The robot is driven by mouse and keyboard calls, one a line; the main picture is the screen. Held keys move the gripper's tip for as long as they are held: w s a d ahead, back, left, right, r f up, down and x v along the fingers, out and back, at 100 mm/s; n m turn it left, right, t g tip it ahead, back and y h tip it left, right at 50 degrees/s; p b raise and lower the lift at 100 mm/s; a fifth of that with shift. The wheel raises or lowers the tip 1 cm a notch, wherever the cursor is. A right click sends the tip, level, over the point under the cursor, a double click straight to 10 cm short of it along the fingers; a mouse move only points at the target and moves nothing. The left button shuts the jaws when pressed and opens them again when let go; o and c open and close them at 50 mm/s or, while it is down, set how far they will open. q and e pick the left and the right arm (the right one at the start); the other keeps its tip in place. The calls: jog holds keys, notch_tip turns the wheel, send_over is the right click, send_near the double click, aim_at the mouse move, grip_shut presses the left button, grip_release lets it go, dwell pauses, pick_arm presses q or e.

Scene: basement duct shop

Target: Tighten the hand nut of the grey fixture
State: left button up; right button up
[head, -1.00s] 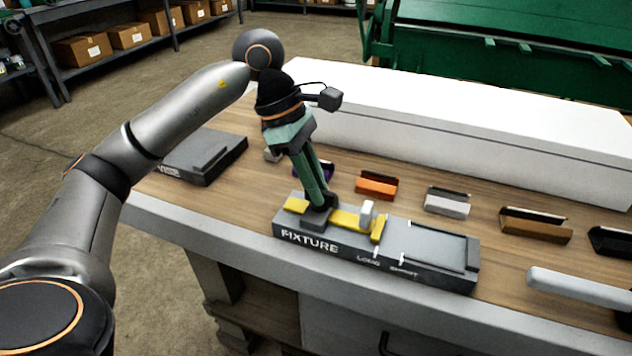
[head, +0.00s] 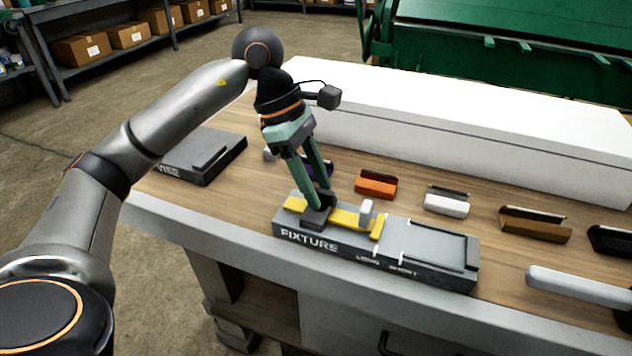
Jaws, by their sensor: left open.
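The grey fixture (head: 325,254), a long block marked FIXTURE, LONG and SHORT, lies near the bench's front edge. A yellow strip (head: 345,218) runs along its left part, with a small white upright piece (head: 366,213) at its right end. My left gripper (head: 320,203) points down at the fixture's left end, its two green fingers spread and its dark tips low by the yellow strip. The gripper is open. I cannot make out the hand nut; the dark fingertips cover that spot.
A grey vise block (head: 205,158) lies at the left. Orange (head: 376,185), white (head: 447,201), brown (head: 535,225) and black (head: 610,241) channel pieces lie behind and to the right. A long white box (head: 470,140) bounds the back.

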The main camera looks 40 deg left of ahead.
pick_arm(q)
jog(key=p+v, duration=0.2)
jog(key=v, duration=1)
jog(key=shift+r+p, duration=0.2)
jog(key=shift+p, duration=0.2)
